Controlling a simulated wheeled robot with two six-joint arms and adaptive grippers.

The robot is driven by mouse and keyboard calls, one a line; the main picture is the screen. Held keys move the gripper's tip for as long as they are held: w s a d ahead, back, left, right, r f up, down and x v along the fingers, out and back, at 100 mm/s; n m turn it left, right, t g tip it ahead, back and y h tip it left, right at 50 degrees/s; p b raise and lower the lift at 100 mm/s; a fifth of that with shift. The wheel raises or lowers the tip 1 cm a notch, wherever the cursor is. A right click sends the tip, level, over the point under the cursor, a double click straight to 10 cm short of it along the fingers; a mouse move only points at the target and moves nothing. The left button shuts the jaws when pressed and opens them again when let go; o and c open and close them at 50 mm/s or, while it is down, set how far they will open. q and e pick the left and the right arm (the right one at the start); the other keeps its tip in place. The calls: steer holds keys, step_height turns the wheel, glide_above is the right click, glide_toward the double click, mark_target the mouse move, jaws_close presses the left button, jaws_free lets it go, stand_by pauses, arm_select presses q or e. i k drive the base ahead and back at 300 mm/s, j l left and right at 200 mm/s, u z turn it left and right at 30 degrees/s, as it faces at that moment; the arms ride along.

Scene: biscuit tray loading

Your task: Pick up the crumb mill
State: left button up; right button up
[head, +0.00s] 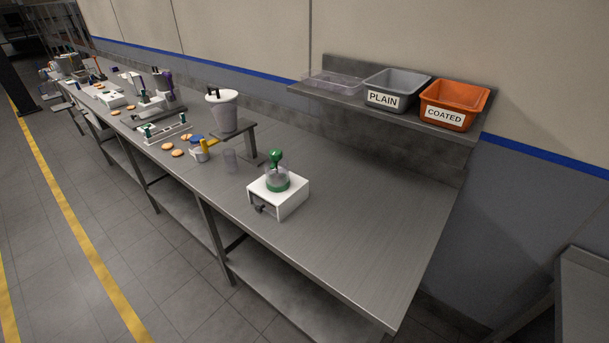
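A small clear vessel with a green base ring and a green knob on top (277,176), which looks like the crumb mill, stands upright on a white box (290,205) on the steel bench. The box has a dark fitting low on its front. Neither of my grippers is in view, and nothing is touching the vessel.
The bench (360,230) is clear right of the white box. A wall shelf holds a PLAIN bin (396,82) and COATED bin (465,94).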

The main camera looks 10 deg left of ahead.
mark_target(277, 180)
steer(key=i+j+z, duration=0.15)
steer(key=j+z, duration=0.3)
steer(key=j, duration=0.65)
steer(key=j+z, duration=0.45)
steer(key=j, duration=0.65)
